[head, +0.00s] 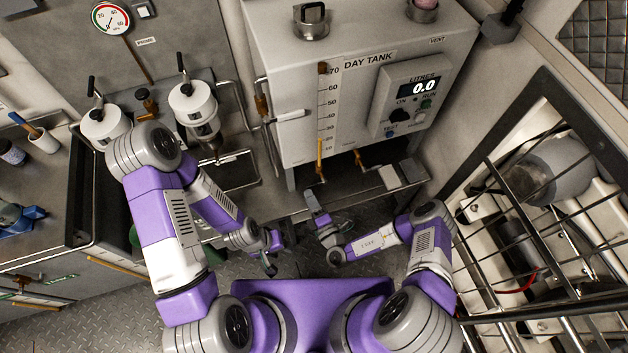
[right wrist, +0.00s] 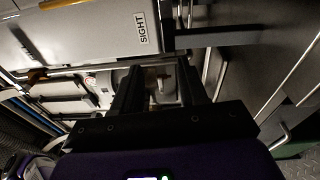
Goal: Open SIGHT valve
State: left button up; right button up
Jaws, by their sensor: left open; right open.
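The grey day tank (head: 291,85) stands at the top centre of the head view, with a scaled sight gauge (head: 322,105) on its front. A yellow lever (head: 319,158) hangs upright below the gauge. The SIGHT label (right wrist: 143,28) shows in the right wrist view, with part of a yellow-orange bar (right wrist: 68,4) at the upper left; I cannot tell whether that bar is the same lever. My right gripper (head: 314,207) is open and empty, below the tank and apart from the lever; its two dark fingers show in the right wrist view (right wrist: 160,92). My left gripper (head: 272,254) is open and empty, lower and further left.
A second orange lever (head: 360,158) sits right of the first. A control box (head: 408,100) reading 0.0 is on the tank front. White filter housings (head: 193,103) stand at left. A barred metal cage (head: 515,205) is close on the right.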

aim_at(311, 187)
jog(key=w, duration=0.2)
jog(key=w+m+h+b, duration=0.1)
jog(key=w, duration=0.2)
jog(key=w+f+m+h, duration=0.1)
jog(key=w, duration=0.1)
jog(key=shift+w+a+t, duration=0.25)
jog(key=shift+t, duration=0.05)
grip_shut()
